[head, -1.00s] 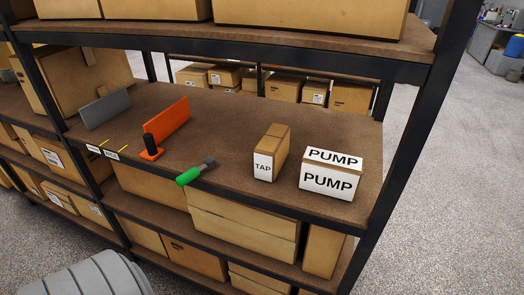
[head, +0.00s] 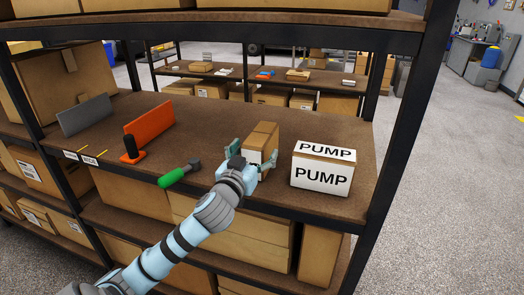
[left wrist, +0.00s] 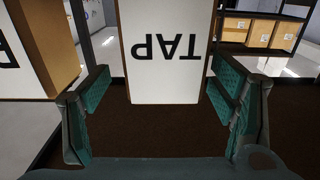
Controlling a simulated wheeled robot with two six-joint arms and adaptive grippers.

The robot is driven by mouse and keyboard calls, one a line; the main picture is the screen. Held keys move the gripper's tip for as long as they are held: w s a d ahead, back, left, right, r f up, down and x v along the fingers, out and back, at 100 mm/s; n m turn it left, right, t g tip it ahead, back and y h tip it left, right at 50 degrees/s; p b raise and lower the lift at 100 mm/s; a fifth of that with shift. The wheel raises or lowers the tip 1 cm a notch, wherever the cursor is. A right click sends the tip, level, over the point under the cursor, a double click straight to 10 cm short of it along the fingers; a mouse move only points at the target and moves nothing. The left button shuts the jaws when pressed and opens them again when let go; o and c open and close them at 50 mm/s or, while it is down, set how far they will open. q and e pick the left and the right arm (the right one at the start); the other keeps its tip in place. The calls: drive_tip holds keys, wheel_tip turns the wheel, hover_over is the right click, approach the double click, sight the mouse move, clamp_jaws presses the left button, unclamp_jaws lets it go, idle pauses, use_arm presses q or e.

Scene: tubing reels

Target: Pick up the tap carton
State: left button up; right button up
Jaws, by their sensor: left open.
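The tap carton (head: 263,140) is a narrow brown box standing upright on the shelf board, left of the pump carton. In the left wrist view its white label (left wrist: 170,50) reads TAP upside down and fills the upper middle. My left gripper (head: 252,158) is open in front of it, with one finger to each side. In the left wrist view the green finger pads (left wrist: 165,92) flank the label's lower part, with a gap on each side. My arm hides the carton's lower front in the head view. My right gripper is not in view.
The pump carton (head: 322,170) stands close on the right. A green-handled tool (head: 178,175) lies at the shelf's front edge on the left. Orange (head: 150,125) and grey (head: 86,115) dividers stand further left. A dark upright post (head: 385,150) bounds the shelf on the right.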

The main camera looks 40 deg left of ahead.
sight(259, 141)
use_arm(q)
drive_tip(key=x, duration=0.2)
drive_tip(key=r+x, duration=0.1)
drive_tip(key=x, duration=0.1)
drive_tip(key=shift+w+a, duration=0.1)
drive_tip(key=shift+a, duration=0.2)
drive_tip(key=shift+w+f, duration=0.2)
drive_tip(key=shift+w, duration=0.1)
drive_tip(key=shift+s+r, duration=0.1)
drive_tip(key=c, duration=1.5)
